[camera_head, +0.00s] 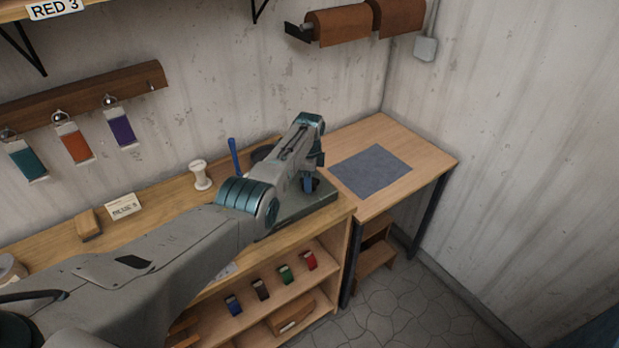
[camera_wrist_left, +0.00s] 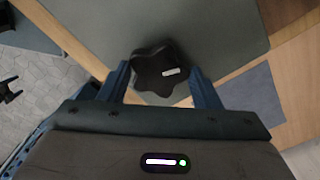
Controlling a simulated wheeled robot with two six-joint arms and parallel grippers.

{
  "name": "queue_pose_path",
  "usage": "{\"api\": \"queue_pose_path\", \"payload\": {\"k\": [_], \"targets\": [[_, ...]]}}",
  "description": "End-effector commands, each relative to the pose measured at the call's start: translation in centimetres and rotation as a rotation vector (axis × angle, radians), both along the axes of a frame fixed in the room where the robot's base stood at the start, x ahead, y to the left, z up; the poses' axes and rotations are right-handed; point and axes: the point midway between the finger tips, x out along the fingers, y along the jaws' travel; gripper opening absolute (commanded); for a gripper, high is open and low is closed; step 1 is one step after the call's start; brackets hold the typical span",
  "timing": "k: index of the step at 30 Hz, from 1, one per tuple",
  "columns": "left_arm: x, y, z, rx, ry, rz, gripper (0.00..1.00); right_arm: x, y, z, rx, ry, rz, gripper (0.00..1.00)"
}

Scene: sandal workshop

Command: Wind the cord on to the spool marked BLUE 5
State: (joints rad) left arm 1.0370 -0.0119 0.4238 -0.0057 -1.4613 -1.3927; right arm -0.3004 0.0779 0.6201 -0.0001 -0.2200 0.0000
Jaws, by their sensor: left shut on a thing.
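My left gripper (camera_head: 309,184) is low over the grey-green plate (camera_head: 290,208) at the right end of the workbench. In the left wrist view its blue fingers (camera_wrist_left: 160,76) are shut on a black lobed knob (camera_wrist_left: 153,80) with a small pale mark. The knob sits at the plate; my arm hides most of it in the head view. A white spool (camera_head: 200,175) stands upright on the bench, left of a blue upright rod (camera_head: 235,157). No BLUE 5 marking is legible, and I cannot make out the cord. My right gripper is not in view.
A lower side table (camera_head: 428,158) with a grey mat (camera_head: 370,171) adjoins on the right. A small card (camera_head: 123,206) and a wooden block (camera_head: 88,224) lie on the bench. Coloured samples (camera_head: 75,143) hang on the wall. Small coloured items (camera_head: 284,275) stand on the shelf below.

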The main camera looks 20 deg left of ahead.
Motion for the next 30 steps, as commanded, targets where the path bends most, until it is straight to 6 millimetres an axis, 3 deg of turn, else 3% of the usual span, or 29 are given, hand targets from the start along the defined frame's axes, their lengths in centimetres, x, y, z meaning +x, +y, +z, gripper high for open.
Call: {"api": "queue_pose_path", "payload": {"k": [5,6,9,20,30], "targets": [[0.2,0.1,0.3,0.001,-0.005,0.001,0.35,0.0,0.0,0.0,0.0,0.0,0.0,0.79],[0.2,0.1,0.3,0.001,-0.005,0.001,0.64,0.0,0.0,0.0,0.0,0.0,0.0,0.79],[0.1,0.1,0.2,0.001,-0.004,0.002,0.79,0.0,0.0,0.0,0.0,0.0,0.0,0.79],[0.1,0.0,0.5,0.0,-0.002,0.002,0.79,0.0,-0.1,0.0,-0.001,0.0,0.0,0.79],[0.1,0.0,5.5,0.0,-0.007,0.002,0.79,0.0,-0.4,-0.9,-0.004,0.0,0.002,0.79]]}}
